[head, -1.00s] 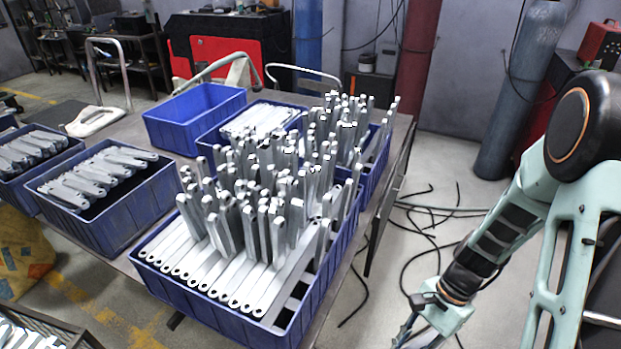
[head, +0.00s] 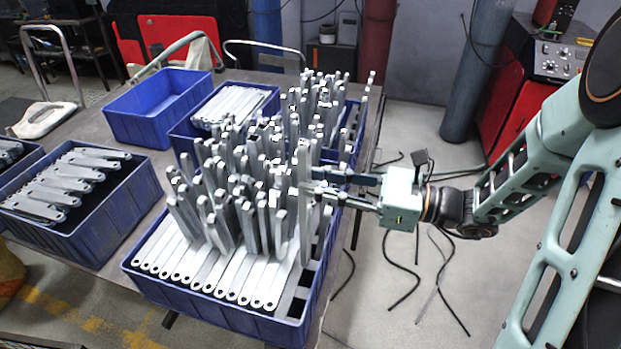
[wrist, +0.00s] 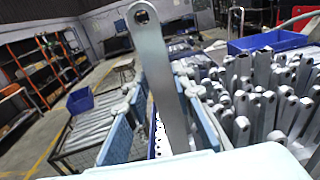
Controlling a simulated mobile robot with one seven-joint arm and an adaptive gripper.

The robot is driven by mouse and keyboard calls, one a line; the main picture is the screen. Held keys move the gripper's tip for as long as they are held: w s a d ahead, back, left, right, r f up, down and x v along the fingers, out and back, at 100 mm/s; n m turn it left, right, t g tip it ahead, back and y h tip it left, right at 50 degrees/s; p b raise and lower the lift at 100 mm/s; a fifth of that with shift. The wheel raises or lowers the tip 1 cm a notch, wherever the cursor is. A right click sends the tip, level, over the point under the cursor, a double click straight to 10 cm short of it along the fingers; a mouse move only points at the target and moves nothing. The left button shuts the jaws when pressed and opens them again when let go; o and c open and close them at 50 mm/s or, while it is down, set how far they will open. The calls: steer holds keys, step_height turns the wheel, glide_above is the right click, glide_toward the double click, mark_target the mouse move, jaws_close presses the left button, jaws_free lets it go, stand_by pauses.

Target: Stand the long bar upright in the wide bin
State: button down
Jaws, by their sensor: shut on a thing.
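A long grey metal bar (head: 303,172) stands nearly upright at the right side of the large blue bin (head: 215,312). My gripper (head: 312,188) reaches in from the right and is shut on this bar. In the wrist view the bar (wrist: 158,80) rises between my two fingers (wrist: 160,128), tilted slightly in the picture, with a hole at its top end. The bar's lower end is at or inside the bin near its right wall. I cannot tell whether it touches the bottom.
Many upright bars (head: 245,165) crowd the bin just left of the held bar, over a layer of flat bars (head: 205,265). Behind are an empty blue bin (head: 158,105) and one with flat bars (head: 235,103). Another bin (head: 95,215) stands left. Open floor lies right.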

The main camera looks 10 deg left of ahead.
steer(key=b, duration=1.1)
glide_above(309, 244)
steer(key=d, duration=0.2)
steer(key=shift+s+f, duration=0.1)
steer(key=shift+f, duration=6.1)
steer(key=shift+f+b, duration=2.15)
steer(key=shift+f, duration=1.15)
steer(key=c, duration=1.6)
jaws_free()
steer(key=d, duration=0.8)
steer(key=s+d, duration=0.1)
steer(key=d, duration=0.3)
